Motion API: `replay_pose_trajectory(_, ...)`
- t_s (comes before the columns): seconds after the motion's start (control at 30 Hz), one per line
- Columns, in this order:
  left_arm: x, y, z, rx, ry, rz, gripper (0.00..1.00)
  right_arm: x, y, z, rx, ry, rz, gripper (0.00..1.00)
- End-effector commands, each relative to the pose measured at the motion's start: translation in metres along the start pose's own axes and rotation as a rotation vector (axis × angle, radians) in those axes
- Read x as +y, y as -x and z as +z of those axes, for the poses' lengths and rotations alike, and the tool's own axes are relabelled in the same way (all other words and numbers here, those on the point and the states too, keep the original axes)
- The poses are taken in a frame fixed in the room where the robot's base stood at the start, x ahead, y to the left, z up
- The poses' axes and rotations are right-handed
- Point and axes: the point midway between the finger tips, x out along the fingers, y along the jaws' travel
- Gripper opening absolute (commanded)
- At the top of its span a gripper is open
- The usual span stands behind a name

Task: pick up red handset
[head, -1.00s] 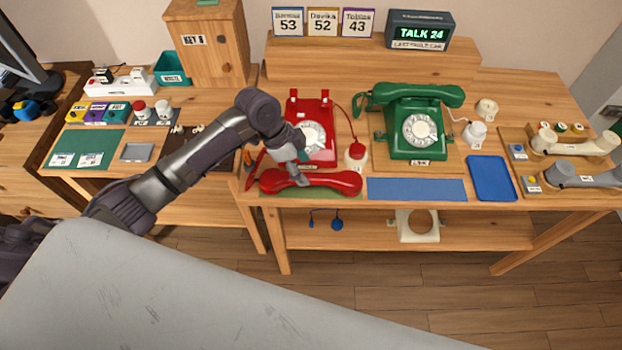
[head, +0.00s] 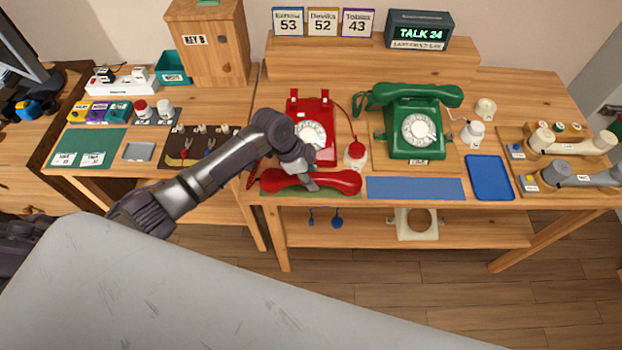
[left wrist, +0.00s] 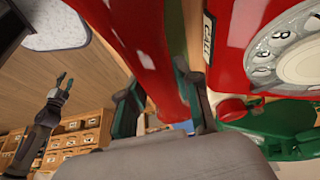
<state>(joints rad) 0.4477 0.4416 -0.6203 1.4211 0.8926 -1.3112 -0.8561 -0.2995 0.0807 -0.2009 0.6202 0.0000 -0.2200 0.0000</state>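The red handset (head: 335,183) lies on a green mat (head: 290,194) at the table's front edge, before the red dial phone (head: 311,125). My left gripper (head: 308,183) is down over the handset's middle. In the left wrist view, the two fingers of my left gripper (left wrist: 165,100) stand apart on either side of the red handset (left wrist: 150,40), with a narrow gap visible beside one finger. The handset's underside and part of its grip are hidden. My right gripper (left wrist: 63,84) shows small in the left wrist view, away from the table, fingers apart and empty.
A white round piece with a red top (head: 355,155) stands close right of the red phone. The green phone (head: 413,120) is further right. A blue mat (head: 415,188) and blue tray (head: 490,177) line the front edge. Tools lie on a dark board (head: 180,158) at left.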

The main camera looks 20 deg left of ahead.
Motion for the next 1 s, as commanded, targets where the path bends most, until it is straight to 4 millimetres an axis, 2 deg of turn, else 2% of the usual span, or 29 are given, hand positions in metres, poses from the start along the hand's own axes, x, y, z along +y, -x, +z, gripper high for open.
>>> replay_pose_trajectory(0.03, 0.0, 0.0, 0.0, 0.0, 0.0, 0.0, 0.16, 0.0, 0.0, 0.0, 0.0, 0.0, 0.0, 0.4)
replay_pose_trajectory(0.13, 0.0, 0.0, 0.0, 0.0, 0.0, 0.0, 0.0, 0.0, 0.0, 0.0, 0.0, 0.0, 0.0, 0.4)
replay_pose_trajectory(0.53, -0.001, 0.003, -0.002, 0.002, -0.001, -0.002, 0.0, 0.0, -0.001, 0.0, 0.0, 0.0, 0.0, 0.4)
replay_pose_trajectory(0.77, -0.002, 0.023, -0.01, 0.004, -0.003, -0.005, 0.0, 0.0, -0.006, 0.001, 0.0, -0.001, 0.0, 0.4)
replay_pose_trajectory(0.87, 0.0, 0.04, -0.019, 0.004, -0.005, -0.004, 0.0, 0.0, -0.011, 0.001, 0.0, -0.001, 0.001, 0.4)
replay_pose_trajectory(1.0, 0.027, 0.048, -0.048, 0.007, -0.008, -0.001, 0.0, 0.0, -0.014, 0.002, 0.0, -0.001, 0.0, 0.4)
